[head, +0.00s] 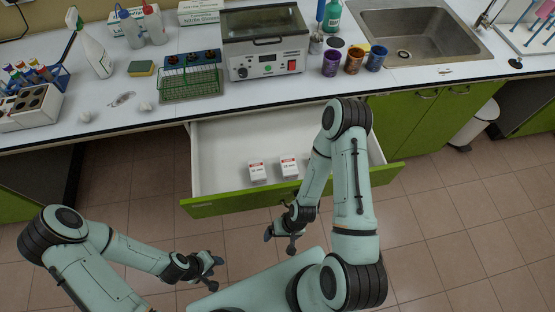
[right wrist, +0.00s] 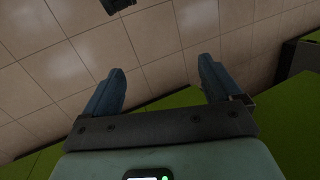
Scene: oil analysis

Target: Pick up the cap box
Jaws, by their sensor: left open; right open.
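Part of another white shape shows beside my right arm, too covered to tell. My right gripper (head: 280,241) is open and empty in front of the drawer, nearer to me than its front panel. Its two spread fingers also show in the right wrist view (right wrist: 160,82), with only floor between them. My left gripper (head: 215,272) is open and empty over the floor, left of the right one.
The white drawer (head: 225,140) with a green front is pulled out under the counter (head: 130,110). A heating device (head: 265,50), a green rack (head: 190,84), jars and a sink (head: 410,35) are on the counter. A waste bin (head: 475,125) stands at right. The left half of the drawer is empty.

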